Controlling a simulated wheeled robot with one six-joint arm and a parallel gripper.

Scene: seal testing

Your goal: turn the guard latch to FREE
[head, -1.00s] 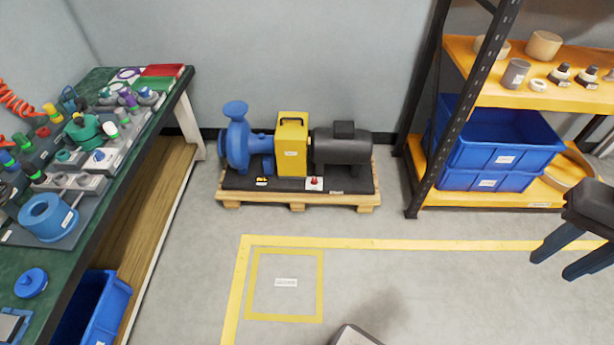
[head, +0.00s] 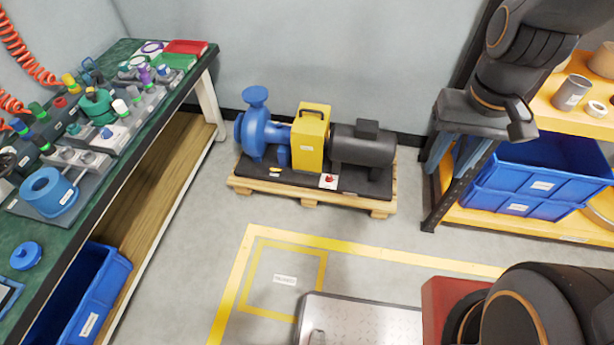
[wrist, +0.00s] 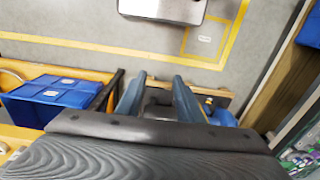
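The pump set has a yellow guard box (head: 311,140) with a black handle on top, between a blue pump (head: 258,130) and a dark motor (head: 362,146). A small red knob on a white plate (head: 329,181) sits on the dark base in front of the guard. I cannot read any marking or make out which part is the latch. My gripper (head: 444,176) is open and empty, right of the motor and apart from it. Its two spread fingers show in the wrist view (wrist: 159,80), partly over the pump set.
The pump set stands on a wooden pallet (head: 300,200). A black and orange shelf (head: 560,235) with blue bins (head: 535,175) stands close to my arm at right. A green workbench (head: 150,120) stands at left. The floor before the pallet is clear, with yellow lines.

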